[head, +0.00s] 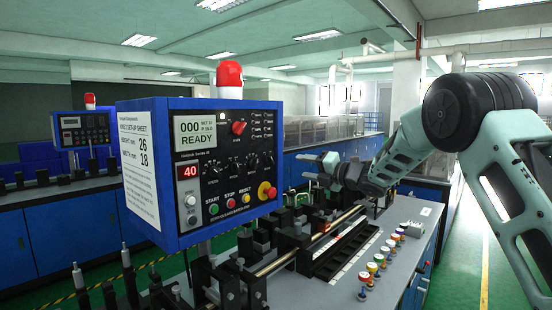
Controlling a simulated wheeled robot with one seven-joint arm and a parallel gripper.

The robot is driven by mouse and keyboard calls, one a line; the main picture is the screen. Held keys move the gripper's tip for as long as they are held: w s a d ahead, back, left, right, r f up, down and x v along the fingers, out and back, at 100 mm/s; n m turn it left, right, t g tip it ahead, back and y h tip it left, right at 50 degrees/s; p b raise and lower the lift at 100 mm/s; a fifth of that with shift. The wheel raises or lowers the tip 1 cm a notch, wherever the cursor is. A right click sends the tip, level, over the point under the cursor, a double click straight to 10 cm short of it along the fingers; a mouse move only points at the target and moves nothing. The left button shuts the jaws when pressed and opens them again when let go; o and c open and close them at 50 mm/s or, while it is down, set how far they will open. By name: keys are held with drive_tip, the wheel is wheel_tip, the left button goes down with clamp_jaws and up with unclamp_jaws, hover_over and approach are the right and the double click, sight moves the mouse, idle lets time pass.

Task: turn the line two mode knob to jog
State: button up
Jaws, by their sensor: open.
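A blue control box (277,158) stands on a post at centre left, with a line 2 set-up sheet (137,165) on its left side. Its black front panel has a red knob (239,127) near the top and several black knobs (251,163) in a row below. The knob labels are too small to read, so I cannot tell for sure which knob is the mode knob or where it points. My gripper (308,168) is open and empty, to the right of the panel, apart from the knobs, its fingers toward the box.
The panel also has a yellow-and-red stop button (267,191), small coloured buttons (229,203), a READY screen (195,132) and a red lamp (229,75) on top. Below are machine rails and several coloured pegs (379,258). A second control box (84,129) stands far left.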

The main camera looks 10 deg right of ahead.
sight(272, 162)
drive_tip(key=p+x, duration=0.5)
drive_tip(key=x, duration=0.6)
drive_tip(key=shift+a+r, duration=0.1)
drive_tip(key=shift+r, duration=0.05)
drive_tip(key=shift+w+a+p, duration=0.35)
drive_tip(key=shift+w, duration=0.25)
drive_tip(key=c, duration=1)
